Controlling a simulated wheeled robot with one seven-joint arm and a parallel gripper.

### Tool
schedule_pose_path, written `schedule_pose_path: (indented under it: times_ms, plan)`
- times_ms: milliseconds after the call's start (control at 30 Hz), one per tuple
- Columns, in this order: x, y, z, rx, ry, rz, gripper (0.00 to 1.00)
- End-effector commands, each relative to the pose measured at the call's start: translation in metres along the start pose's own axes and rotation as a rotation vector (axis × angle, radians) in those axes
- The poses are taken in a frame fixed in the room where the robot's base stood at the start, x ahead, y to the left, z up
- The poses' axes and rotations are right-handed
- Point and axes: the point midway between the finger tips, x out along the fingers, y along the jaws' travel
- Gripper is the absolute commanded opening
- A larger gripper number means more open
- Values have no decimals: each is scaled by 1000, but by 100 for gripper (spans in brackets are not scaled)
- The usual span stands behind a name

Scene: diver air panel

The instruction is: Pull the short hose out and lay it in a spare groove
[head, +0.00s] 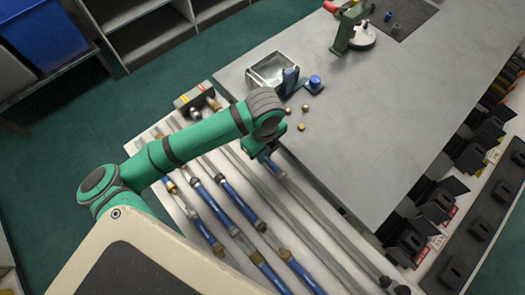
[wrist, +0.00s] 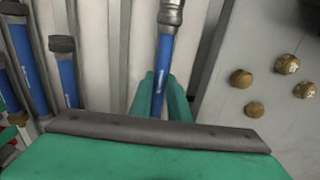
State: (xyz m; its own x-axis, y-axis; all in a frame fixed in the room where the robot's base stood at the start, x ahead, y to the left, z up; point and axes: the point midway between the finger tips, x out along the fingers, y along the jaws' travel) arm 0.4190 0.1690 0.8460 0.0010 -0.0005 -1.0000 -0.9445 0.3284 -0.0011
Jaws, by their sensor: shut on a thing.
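My gripper (wrist: 160,88) is shut on a short blue hose (wrist: 161,62) with a grey metal end fitting, in the wrist view. In the head view the hose's blue part and grey end (head: 276,170) show just past my gripper (head: 265,153), near the right side of the grooved rack (head: 316,226). The hose's other end is hidden by my gripper. I cannot tell whether the hose touches the rack. Several longer blue hoses (head: 240,207) lie in the rack's grooves to the left. Bare grooves run along the rack's right side.
A grey bench (head: 370,110) borders the rack on the right. Several brass caps (wrist: 241,78) lie on it, near a clear bin (head: 272,72) and a blue fixture (head: 314,82). A green press (head: 350,30) stands farther back. Black fittings (head: 470,155) line the bench's far right.

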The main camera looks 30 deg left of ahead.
Motion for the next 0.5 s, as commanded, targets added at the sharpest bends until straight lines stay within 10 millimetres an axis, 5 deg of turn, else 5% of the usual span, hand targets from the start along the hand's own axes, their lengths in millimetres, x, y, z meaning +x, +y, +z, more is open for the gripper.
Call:
schedule_pose_path:
  times_ms: [500]
  plan:
    - [0, 0, -14, 0, 0, 0, 0]
